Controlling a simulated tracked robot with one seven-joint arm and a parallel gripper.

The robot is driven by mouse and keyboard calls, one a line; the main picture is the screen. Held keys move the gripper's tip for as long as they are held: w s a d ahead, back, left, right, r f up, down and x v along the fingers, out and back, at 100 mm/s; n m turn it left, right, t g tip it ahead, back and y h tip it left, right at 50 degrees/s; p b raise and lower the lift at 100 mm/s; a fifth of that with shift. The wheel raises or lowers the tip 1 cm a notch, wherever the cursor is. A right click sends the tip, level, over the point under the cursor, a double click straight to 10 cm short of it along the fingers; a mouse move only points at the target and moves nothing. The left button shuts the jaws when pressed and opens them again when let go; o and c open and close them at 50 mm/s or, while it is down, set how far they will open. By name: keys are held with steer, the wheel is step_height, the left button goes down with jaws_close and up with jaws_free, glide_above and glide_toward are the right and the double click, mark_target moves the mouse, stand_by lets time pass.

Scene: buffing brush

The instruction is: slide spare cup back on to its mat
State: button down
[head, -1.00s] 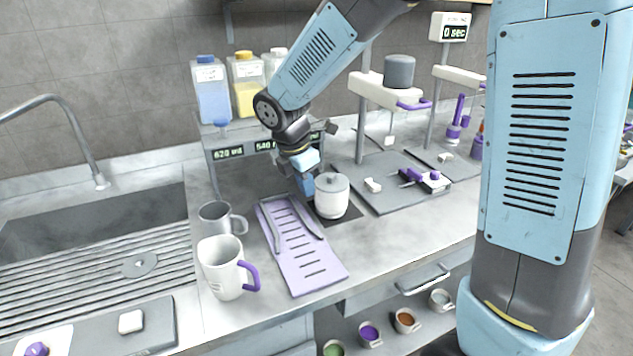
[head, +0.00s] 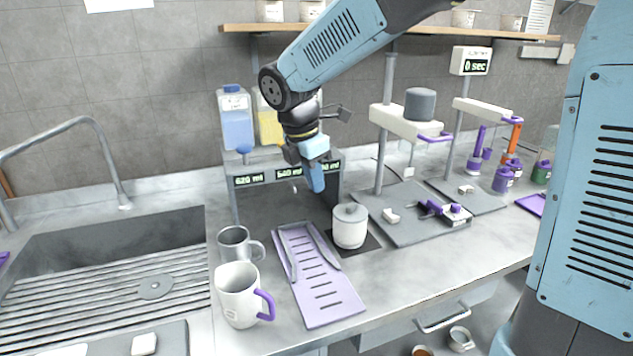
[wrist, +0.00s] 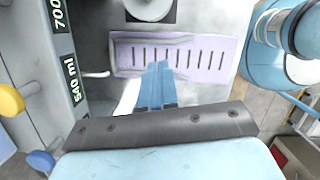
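The likely spare cup is a white, rounded cup with a grey top (head: 350,226), upright right of the lilac slotted tray. A dark square mat (head: 371,244) lies under it, showing at its front and right; the cup hides the rest. In the wrist view the cup (wrist: 150,9) is cut by the top edge, with dark mat around it. My gripper (head: 317,186) is above the counter, left of and behind the cup, apart from it. In the wrist view its two blue fingers (wrist: 158,88) lie together with nothing between them.
The lilac slotted tray (head: 318,284) lies left of the cup. A metal mug (head: 234,244) and a white mug with purple handle (head: 239,294) stand near the sink (head: 110,260). A dispenser (head: 262,180) is behind; a grey scale-like board (head: 410,222) is to the right.

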steer(key=s+d+r+m+t+y, duration=0.1)
steer(key=s+d+r+m+t, duration=0.1)
steer(key=s+d+m, duration=0.6)
steer(key=s+d+r+m+t+y, duration=0.1)
steer(key=s+d+r+m+t, duration=0.1)
steer(key=s+d+m, duration=0.7)
steer(key=shift+d+r+m, duration=0.75)
steer(key=shift+d+m, duration=2.45)
steer(key=shift+m, duration=0.6)
steer(key=shift+s, duration=0.1)
